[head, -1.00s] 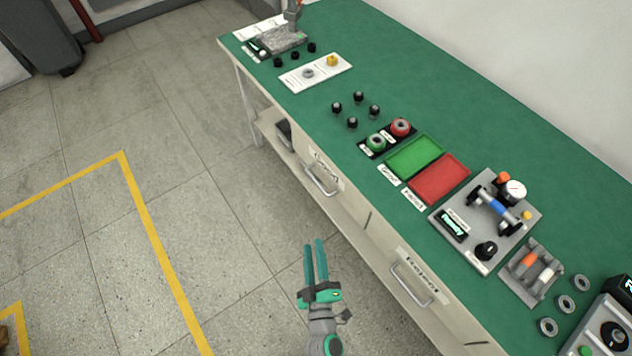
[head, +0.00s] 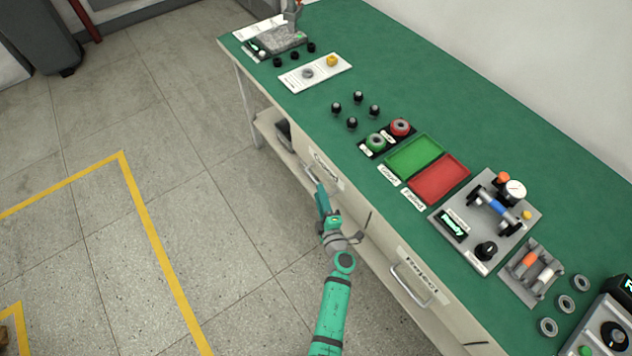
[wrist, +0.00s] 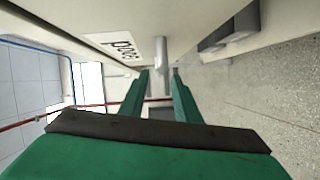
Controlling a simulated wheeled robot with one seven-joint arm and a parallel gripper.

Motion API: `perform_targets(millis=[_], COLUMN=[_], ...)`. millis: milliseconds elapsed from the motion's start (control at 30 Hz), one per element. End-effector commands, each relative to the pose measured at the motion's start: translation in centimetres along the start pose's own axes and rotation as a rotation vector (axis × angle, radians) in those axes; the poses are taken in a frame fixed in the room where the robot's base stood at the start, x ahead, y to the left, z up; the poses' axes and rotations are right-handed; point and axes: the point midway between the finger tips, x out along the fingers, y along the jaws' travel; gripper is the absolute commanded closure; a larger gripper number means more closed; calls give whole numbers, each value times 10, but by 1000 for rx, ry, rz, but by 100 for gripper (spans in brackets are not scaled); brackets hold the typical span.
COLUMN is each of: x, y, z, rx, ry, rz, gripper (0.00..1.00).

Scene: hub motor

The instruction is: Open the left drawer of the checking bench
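The left drawer (head: 334,197) of the checking bench is shut, its front flush with the bench side. Its label (head: 326,168) also shows upside down in the wrist view (wrist: 123,47). Its metal bar handle (head: 308,174) is partly hidden by my gripper (head: 321,191) in the head view. In the wrist view the handle (wrist: 162,52) appears at the gap between my fingertips (wrist: 160,73). The fingers are apart, one on each side of that line. I cannot tell whether they touch the handle.
The right drawer (head: 385,269), labelled Reject, is shut, with its own handle (head: 410,285). The green bench top (head: 450,115) holds trays, knobs, rings and a test fixture (head: 485,220). A lower shelf (head: 272,127) carries a dark bin (head: 284,131).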

Motion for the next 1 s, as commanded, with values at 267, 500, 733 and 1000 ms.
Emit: perform_targets(millis=[267, 500, 733, 1000], x=[46, 62, 63, 63], y=[1, 0, 0, 0], z=[0, 0, 0, 0], rx=[1, 2, 2, 2], ry=[1, -1, -1, -1], rz=[1, 0, 0, 0], gripper=[71, 71, 71, 100])
